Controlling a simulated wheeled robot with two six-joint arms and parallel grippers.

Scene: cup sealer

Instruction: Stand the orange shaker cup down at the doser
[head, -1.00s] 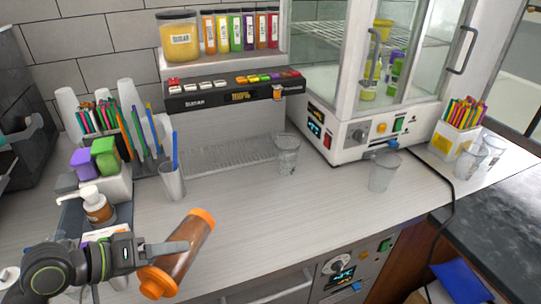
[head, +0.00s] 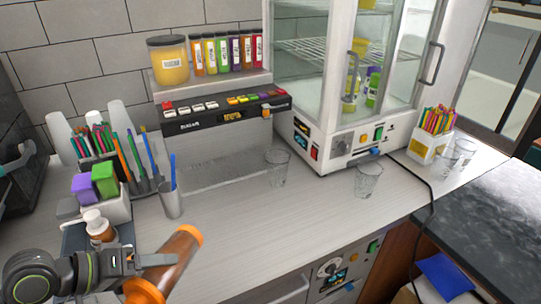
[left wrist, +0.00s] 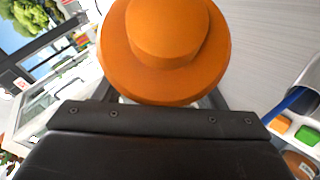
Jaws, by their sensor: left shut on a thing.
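The orange shaker cup (head: 172,268) has a translucent brown body with orange ends. In the head view it is at the bottom, tilted, with its upper end leaning right. My left gripper (head: 143,263) is shut on its side. In the left wrist view an orange end of the cup (left wrist: 165,55) fills the top middle, and the fingers are mostly hidden behind the black gripper body. The doser (head: 222,118), a black panel with coloured buttons and a small display, is at the back wall above a grooved drip tray (head: 215,173). The cup is well in front of the tray. My right gripper is not in view.
A clear glass (head: 278,167) stands at the tray's right end, and another clear glass (head: 368,180) stands farther right. A metal cup with a blue stick (head: 171,200) stands left of the tray. A pump bottle (head: 99,226) is near my left arm. The middle counter (head: 260,225) is clear.

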